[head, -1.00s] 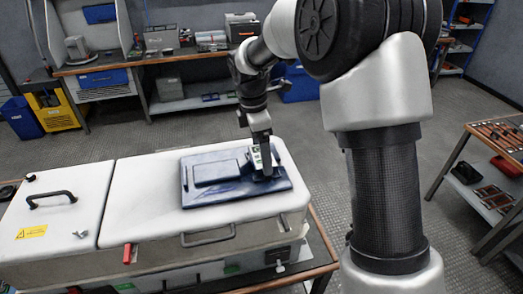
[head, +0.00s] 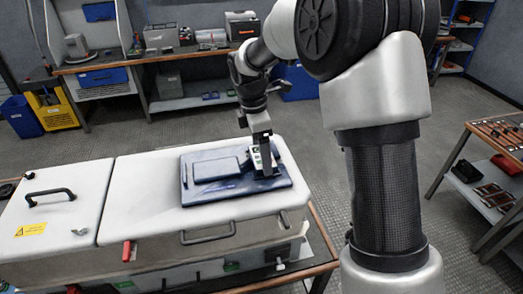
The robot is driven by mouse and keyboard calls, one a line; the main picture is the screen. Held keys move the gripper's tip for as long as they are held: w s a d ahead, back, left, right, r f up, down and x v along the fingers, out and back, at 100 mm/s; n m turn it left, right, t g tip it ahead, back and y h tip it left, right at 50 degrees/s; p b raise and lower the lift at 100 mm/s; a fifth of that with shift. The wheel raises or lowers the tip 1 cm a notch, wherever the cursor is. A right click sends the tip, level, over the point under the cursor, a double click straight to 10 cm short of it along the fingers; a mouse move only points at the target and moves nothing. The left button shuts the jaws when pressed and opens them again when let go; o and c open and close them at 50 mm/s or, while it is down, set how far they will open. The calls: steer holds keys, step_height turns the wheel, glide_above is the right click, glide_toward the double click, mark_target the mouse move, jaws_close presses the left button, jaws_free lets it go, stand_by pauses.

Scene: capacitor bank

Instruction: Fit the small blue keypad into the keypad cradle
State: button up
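A dark blue panel (head: 225,193) lies flat on the white cabinet top. It has a raised rectangular block (head: 216,169) on its left part. I cannot tell for sure which part of it is the keypad cradle. My gripper (head: 265,166) points down at the right part of this panel, at or just above its surface. A pale, light-grey piece with a small green mark shows at the fingers; I cannot tell whether it is part of the gripper. The small blue keypad cannot be made out apart from the panel. The fingers are too small and overlapped to show their opening.
The white cabinet (head: 140,200) has a black handle (head: 50,196) on its left lid and a grey handle (head: 208,235) on its front. A workbench (head: 150,62) stands behind and a tool table (head: 498,140) at the right. Floor between them is clear.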

steer(key=shift+f, duration=0.2)
steer(key=o, duration=1.1)
step_height(320, 180, up, 17)
steer(key=a, duration=0.2)
steer(key=s+d+r+m+t, duration=0.1)
steer(key=s+d+r+m, duration=0.25)
steer(key=s, duration=0.25)
steer(key=s+d+r+m+t, duration=0.1)
steer(key=s+d+r+m, duration=0.1)
steer(key=s+d+m, duration=0.3)
steer(key=s+d+f+m+t, duration=0.1)
steer(key=s+f+m, duration=0.1)
steer(key=s+m, duration=0.2)
steer(key=s+d+f+m+t+y, duration=0.1)
steer(key=s+d+f+m, duration=0.1)
steer(key=s, duration=0.4)
steer(key=s+d+f+m+t+p, duration=0.1)
steer(key=s+f+m, duration=0.1)
steer(key=s+m, duration=0.3)
steer(key=shift+d+f+m, duration=0.1)
steer(key=shift+d+m, duration=0.15)
steer(key=shift+m, duration=0.1)
